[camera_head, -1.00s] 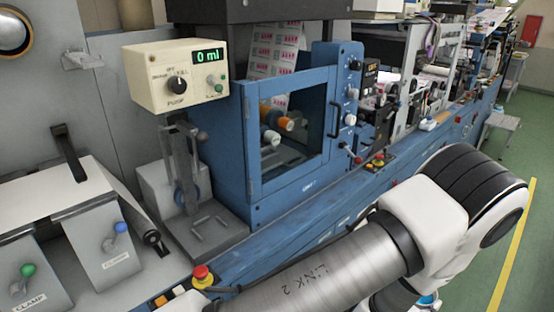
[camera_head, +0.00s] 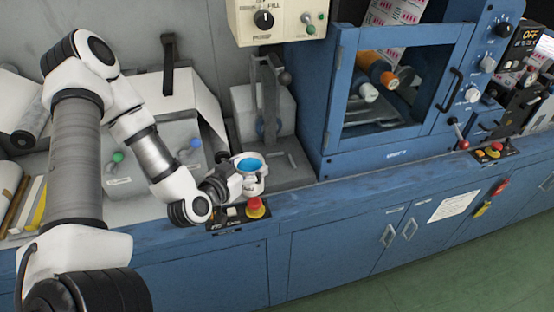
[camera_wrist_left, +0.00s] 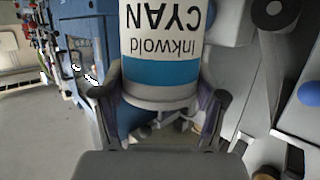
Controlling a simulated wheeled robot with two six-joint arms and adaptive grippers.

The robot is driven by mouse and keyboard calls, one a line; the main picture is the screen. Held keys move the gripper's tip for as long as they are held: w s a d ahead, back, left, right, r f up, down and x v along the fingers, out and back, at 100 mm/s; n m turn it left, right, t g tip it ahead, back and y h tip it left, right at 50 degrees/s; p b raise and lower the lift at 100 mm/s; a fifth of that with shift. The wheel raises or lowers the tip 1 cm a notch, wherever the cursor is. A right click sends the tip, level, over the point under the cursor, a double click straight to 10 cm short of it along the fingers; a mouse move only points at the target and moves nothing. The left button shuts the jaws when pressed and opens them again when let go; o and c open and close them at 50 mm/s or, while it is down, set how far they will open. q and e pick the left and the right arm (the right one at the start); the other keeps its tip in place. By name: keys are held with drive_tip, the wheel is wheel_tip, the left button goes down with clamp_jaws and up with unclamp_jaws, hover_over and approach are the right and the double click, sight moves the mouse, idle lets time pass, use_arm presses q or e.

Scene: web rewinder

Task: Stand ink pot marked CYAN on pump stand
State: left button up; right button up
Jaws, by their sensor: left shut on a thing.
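The ink pot marked CYAN (camera_wrist_left: 160,72) is white with a cyan band, and its label reads upside down in the left wrist view. In the head view the ink pot (camera_head: 249,165) shows a blue top facing up and looks about upright. My left gripper (camera_head: 243,183) is shut on it, one finger on each side in the left wrist view (camera_wrist_left: 163,97). The pump stand (camera_head: 288,174) is a grey base under the pump, just right of and behind the pot. The pot looks apart from it, though its height is hard to tell. My right gripper is not in view.
A red button (camera_head: 256,207) on a small control box sits close below the gripper. The cream pump control box (camera_head: 275,20) hangs above the stand.

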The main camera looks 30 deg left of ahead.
sight(256, 160)
use_arm(q)
drive_tip(key=shift+b+x, duration=1.65)
drive_tip(key=shift+b, duration=3)
drive_tip(key=x, duration=1.3)
drive_tip(key=shift+w+a+f+p, duration=0.1)
drive_tip(key=shift+w+a+p, duration=0.1)
drive_tip(key=shift+p, duration=0.15)
drive_tip(key=shift+w+f, duration=0.1)
drive_tip(key=shift+f, duration=0.15)
drive_tip(key=o, duration=1.5)
drive_tip(key=shift+c, duration=0.2)
